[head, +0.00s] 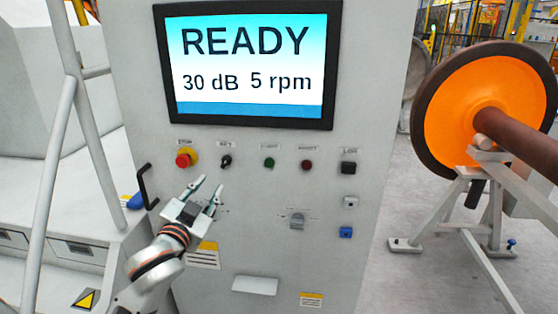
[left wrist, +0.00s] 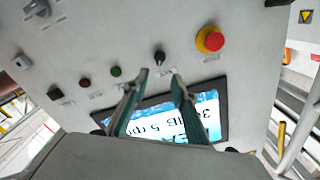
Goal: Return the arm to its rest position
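My left gripper (head: 211,183) is in front of the grey control panel (head: 250,160), below the row of controls. Its two fingers are apart with nothing between them. In the left wrist view the open fingers (left wrist: 158,78) point towards the panel, with the black key switch (left wrist: 159,57) just beyond the tips. A gap to the panel seems to remain, but its size is hard to tell. My right gripper is not in view.
The panel carries a screen (head: 247,65) reading READY, 30 dB, 5 rpm, a red emergency stop (head: 183,160), a green button (head: 269,163) and a dark red button (head: 307,165). A black handle (head: 146,187) is left. An orange wheel (head: 480,110) rests on a stand at right.

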